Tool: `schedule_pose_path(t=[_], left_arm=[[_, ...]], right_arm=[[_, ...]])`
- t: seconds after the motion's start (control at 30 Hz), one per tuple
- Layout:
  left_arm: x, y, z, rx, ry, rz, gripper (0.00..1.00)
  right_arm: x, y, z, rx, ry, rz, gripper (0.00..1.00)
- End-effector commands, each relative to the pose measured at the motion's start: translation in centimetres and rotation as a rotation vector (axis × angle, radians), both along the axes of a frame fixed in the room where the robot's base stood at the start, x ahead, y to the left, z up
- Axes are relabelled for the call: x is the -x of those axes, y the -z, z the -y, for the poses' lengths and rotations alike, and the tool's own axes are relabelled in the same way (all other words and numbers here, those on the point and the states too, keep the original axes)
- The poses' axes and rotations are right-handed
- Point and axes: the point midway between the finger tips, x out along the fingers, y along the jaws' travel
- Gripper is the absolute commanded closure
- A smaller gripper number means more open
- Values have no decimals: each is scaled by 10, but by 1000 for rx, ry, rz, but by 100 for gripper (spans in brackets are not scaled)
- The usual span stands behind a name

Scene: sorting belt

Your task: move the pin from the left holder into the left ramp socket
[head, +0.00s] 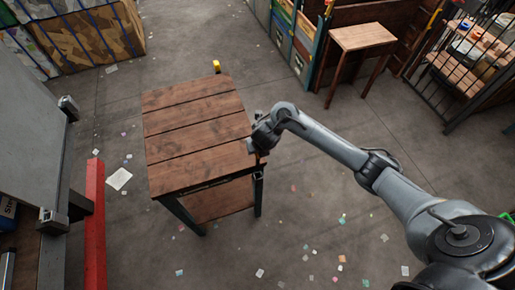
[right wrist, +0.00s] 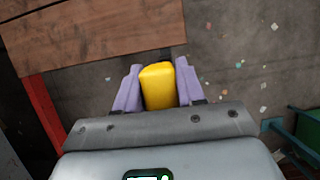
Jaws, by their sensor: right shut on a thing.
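My right gripper (head: 257,145) is at the right edge of the wooden table in the head view. In the right wrist view its two pale purple fingers (right wrist: 158,88) are shut on a yellow pin (right wrist: 158,82), which stands between them near the table's edge. I cannot tell whether the pin still touches a holder. Another yellow piece (head: 216,66) shows at the table's far edge. A grey ramp panel (head: 30,95) stands at the left, with dark socket-like brackets at its upper corner (head: 68,107) and lower corner (head: 52,218). My left gripper is not in view.
The wooden table (head: 190,125) has a bare top. A red beam (head: 95,220) lies between it and the ramp. Paper scraps litter the floor. A small wooden stool (head: 362,37) and shelves stand at the back right. Floor around the table is open.

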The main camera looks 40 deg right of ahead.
Motion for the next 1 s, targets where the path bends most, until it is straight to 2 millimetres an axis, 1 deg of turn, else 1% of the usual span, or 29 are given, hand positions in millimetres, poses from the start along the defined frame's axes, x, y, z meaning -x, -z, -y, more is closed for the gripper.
schedule_pose_path(t=[0.17, 0.27, 0.7, 1.0], left_arm=[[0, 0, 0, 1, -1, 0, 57], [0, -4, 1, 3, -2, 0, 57], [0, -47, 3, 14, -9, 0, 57], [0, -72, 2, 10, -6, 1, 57]], right_arm=[[0, -1, 0, 0, 0, 1, 100], [-1, -5, 0, 0, 0, 2, 100], [-1, -48, 0, 1, -1, 2, 100], [-1, -77, 0, 0, -1, 2, 100]])
